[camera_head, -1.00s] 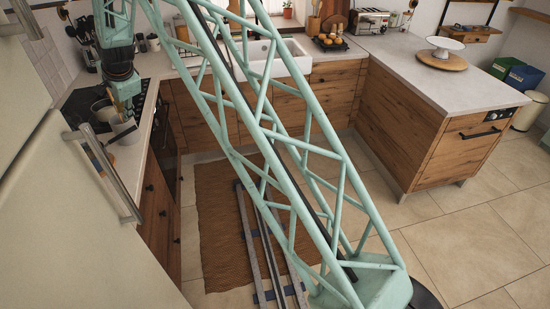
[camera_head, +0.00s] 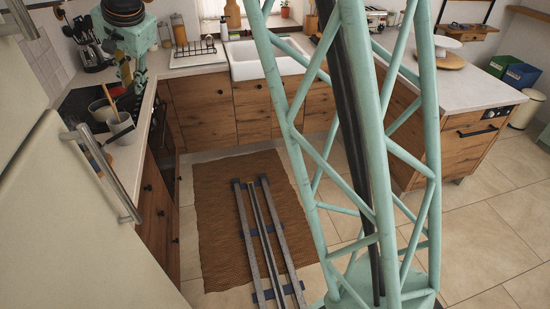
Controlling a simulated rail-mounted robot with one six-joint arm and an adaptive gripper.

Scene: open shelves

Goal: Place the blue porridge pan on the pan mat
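My gripper (camera_head: 126,74) is small and partly hidden in the upper left, below my teal wrist and above the hob side of the counter. Whether its fingers are open or shut cannot be made out. A pan (camera_head: 101,110) with a pale rim and a brown stick-like handle stands on the dark hob (camera_head: 80,103). A grey-white pot (camera_head: 121,127) stands to its right on the counter edge. Neither shows a clear blue colour, so I cannot tell which is the porridge pan. I cannot make out a pan mat.
The counter (camera_head: 126,158) runs along the left, with a fridge handle (camera_head: 105,175) in front. A dish rack (camera_head: 190,52) and white sink (camera_head: 262,60) are at the back. A utensil holder (camera_head: 88,52) stands behind the hob. Floor rails (camera_head: 262,240) lie on the brown rug (camera_head: 215,220).

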